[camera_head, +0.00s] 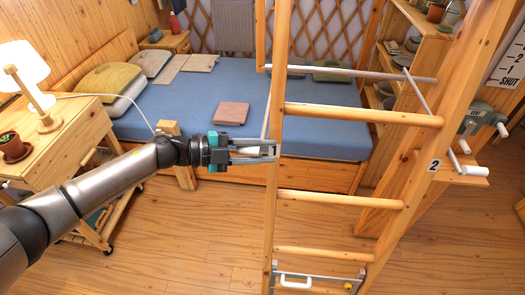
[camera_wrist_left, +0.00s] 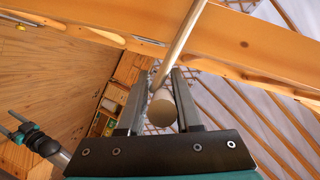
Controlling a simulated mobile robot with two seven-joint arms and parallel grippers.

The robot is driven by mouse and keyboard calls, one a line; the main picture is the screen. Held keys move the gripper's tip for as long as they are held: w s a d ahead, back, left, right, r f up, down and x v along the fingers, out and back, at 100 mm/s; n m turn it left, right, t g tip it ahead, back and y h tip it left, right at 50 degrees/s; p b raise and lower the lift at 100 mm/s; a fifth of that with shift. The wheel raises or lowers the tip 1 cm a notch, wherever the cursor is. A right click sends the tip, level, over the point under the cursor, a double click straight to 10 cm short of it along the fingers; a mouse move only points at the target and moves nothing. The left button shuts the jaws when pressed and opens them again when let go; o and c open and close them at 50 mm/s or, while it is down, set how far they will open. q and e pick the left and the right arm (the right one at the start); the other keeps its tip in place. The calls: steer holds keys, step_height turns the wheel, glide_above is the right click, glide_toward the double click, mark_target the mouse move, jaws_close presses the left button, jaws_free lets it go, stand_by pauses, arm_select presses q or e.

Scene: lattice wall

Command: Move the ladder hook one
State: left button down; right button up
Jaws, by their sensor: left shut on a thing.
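A wooden ladder (camera_head: 338,196) stands in front of the bed. A grey metal rod (camera_head: 350,74), which looks like the ladder hook, crosses its upper part. A thin pale bar runs down from the rod's left end along the left rail. My left gripper (camera_head: 272,151) is at that rail, below the rod. The rail partly hides the grip. My right gripper (camera_wrist_left: 14,124) shows small at the left edge of the left wrist view; its opening is unclear.
A board (camera_head: 508,68) reads 2, 1, SHUT. A blue bed (camera_head: 180,106) and a lamp table (camera_head: 75,140) stand to the left.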

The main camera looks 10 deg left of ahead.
arm_select(q)
steer(key=shift+w+b, duration=0.1)
steer(key=shift+b, duration=0.25)
steer(key=shift+f+m+t+b, duration=0.4)
steer(key=shift+f+b, duration=0.05)
steer(key=shift+b, duration=0.35)
steer(key=f+m+b, duration=0.1)
steer(key=b, duration=0.1)
steer(key=f+m+h+b, duration=0.1)
steer(key=b, duration=0.2)
steer(key=f+m+b, duration=0.1)
steer(key=b, duration=0.1)
steer(key=shift+w+f+m+t+h+b, duration=0.15)
steer(key=shift+w+m+t+h+b, duration=0.15)
steer(key=shift+w+t+b, duration=0.1)
steer(key=shift+f, duration=0.1)
steer(key=c, duration=0.7)
jaws_free()
